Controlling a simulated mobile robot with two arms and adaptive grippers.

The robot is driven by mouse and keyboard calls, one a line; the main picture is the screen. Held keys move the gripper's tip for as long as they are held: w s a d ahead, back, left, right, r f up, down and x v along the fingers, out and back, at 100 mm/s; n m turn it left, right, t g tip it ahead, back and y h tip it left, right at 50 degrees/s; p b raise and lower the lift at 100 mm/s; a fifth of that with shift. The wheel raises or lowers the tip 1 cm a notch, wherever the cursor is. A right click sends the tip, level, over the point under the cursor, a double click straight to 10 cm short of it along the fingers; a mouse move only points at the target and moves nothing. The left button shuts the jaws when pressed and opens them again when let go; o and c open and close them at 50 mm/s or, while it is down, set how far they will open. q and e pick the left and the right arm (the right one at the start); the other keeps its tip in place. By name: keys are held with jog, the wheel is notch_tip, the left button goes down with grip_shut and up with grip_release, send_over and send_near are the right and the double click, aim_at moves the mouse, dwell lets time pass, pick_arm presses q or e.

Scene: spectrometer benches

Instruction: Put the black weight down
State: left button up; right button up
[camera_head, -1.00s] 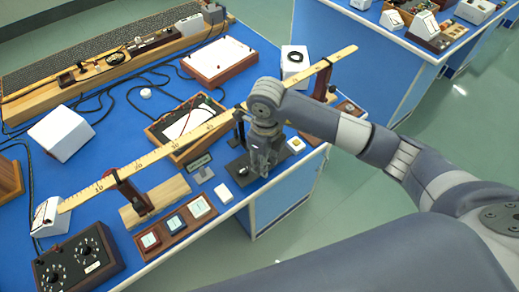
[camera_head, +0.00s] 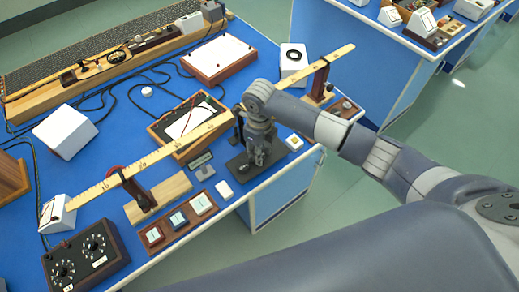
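My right gripper (camera_head: 259,158) points down over a dark base plate (camera_head: 236,167) near the front edge of the blue bench, just in front of the long wooden metre rule (camera_head: 152,158). Its fingers are small and dark here, and I cannot tell whether they are open or shut. A small black object (camera_head: 243,169), possibly the black weight, shows on the plate beside the fingertips; contact is unclear. My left gripper is out of view.
A white card (camera_head: 224,189) and a wooden tray (camera_head: 179,218) of small square pieces lie to the left. A black dial box (camera_head: 86,257) stands at the front left. A white box (camera_head: 294,61) stands behind the gripper. The bench edge is close in front.

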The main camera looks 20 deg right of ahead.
jog(key=shift+f+b, duration=0.25)
jog(key=shift+b, duration=0.05)
jog(key=o, duration=0.9)
jog(key=shift+s, duration=0.1)
jog(key=shift+r+p, duration=0.25)
jog(key=shift+p, duration=0.15)
jog(key=shift+r+b, duration=1.95)
jog(key=shift+r, duration=4.1)
